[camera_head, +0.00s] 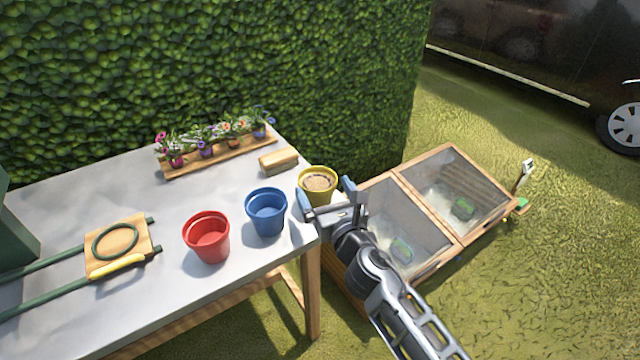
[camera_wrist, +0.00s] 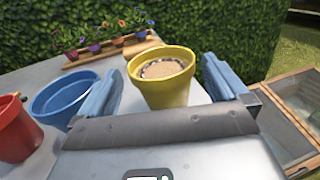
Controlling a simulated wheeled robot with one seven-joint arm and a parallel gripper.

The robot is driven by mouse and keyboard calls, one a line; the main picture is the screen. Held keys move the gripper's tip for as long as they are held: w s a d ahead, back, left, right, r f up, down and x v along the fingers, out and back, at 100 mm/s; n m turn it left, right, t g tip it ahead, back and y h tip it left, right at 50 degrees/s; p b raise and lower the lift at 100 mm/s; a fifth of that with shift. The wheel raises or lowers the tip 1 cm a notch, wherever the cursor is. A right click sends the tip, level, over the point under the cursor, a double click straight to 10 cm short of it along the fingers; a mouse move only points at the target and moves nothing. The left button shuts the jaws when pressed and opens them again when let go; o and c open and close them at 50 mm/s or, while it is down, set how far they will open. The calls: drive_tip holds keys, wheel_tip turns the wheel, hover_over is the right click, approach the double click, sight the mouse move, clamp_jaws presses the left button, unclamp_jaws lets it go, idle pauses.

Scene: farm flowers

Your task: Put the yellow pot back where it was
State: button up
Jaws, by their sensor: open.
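The yellow pot (camera_head: 318,184) stands upright near the right end of the grey table (camera_head: 150,215), filled with something brown and grainy. My gripper (camera_head: 327,196) is open at the pot, with one finger on each side of it. In the wrist view the yellow pot (camera_wrist: 162,82) sits between and slightly beyond the two blue-grey fingers (camera_wrist: 160,85), with visible gaps to both. I cannot tell how far the fingers reach around it. The pot's base is partly hidden by my gripper in the head view.
A blue pot (camera_head: 266,212) and a red pot (camera_head: 207,238) stand to the left. A wooden block (camera_head: 279,161) lies behind the yellow pot, near a wooden tray of flowers (camera_head: 222,156). A cold frame (camera_head: 462,240) is beyond the table's right edge.

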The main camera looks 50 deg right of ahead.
drive_tip(key=s+a+f+m+y+b, duration=0.1)
drive_tip(key=s+a+m+y, duration=0.2)
drive_tip(key=s+a+m, duration=0.65)
drive_tip(key=s+a+f+m+y+b, duration=0.1)
drive_tip(key=s+a+m+y, duration=0.5)
drive_tip(key=s, duration=0.7)
drive_tip(key=s+a+r+m, duration=0.2)
drive_tip(key=s+r+m, duration=0.1)
drive_tip(key=s+m, duration=0.2)
drive_tip(key=s+a+r+m, duration=0.2)
drive_tip(key=s+r+m, duration=0.2)
drive_tip(key=m, duration=0.5)
drive_tip(key=shift+s+a+g, duration=0.25)
drive_tip(key=shift+s+g, duration=0.15)
drive_tip(key=shift+s, duration=0.7)
drive_tip(key=shift+m, duration=0.25)
